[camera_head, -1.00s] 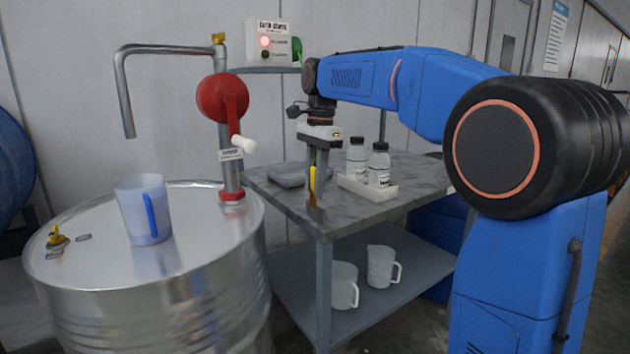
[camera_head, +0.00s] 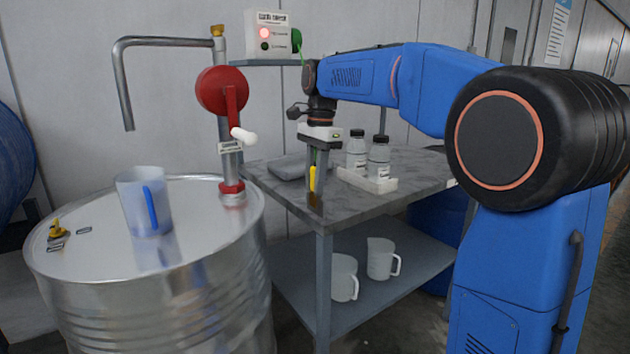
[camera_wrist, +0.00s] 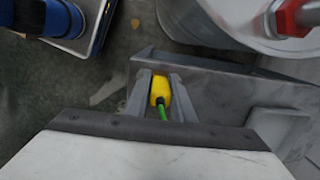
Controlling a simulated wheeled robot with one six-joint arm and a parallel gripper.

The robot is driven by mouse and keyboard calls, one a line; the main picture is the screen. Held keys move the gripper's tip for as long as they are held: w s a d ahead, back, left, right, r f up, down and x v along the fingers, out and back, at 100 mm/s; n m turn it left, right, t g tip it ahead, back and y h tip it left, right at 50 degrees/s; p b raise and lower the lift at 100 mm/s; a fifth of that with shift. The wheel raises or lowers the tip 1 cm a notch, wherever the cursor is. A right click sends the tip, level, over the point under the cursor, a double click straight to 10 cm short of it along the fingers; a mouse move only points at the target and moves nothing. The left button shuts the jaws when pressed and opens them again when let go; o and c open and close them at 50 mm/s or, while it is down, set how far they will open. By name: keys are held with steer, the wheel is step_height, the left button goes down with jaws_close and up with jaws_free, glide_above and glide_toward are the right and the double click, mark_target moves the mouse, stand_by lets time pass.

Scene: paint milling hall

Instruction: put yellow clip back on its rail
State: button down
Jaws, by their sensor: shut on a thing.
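The yellow clip (camera_head: 313,179) is between the fingers of my gripper (camera_head: 314,190), which is shut on it and points down over the near left part of the grey bench top. In the wrist view the clip (camera_wrist: 160,90) sits between the two grey fingers of my gripper (camera_wrist: 160,84), with a green cable running from it toward the wrist. The clip appears apart from the bench top, but the exact gap is hard to judge. I cannot make out its rail for certain in either view.
A steel drum (camera_head: 150,275) with a red-handled pump (camera_head: 221,90) and a blue-handled jug (camera_head: 140,205) stands left. The bench (camera_head: 365,210) holds a bottle tray (camera_head: 370,184) and a grey flat object (camera_head: 287,168). A box (camera_head: 272,35) shows a red light.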

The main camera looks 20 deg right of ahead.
steer(key=shift+f, duration=0.3)
steer(key=c, duration=1.4)
jaws_free()
steer(key=shift+c, duration=0.2)
step_height(320, 180, up, 17)
steer(key=d, duration=0.1)
steer(key=shift+w+d+r, duration=0.15)
steer(key=shift+w+d, duration=0.05)
steer(key=shift+d, duration=0.1)
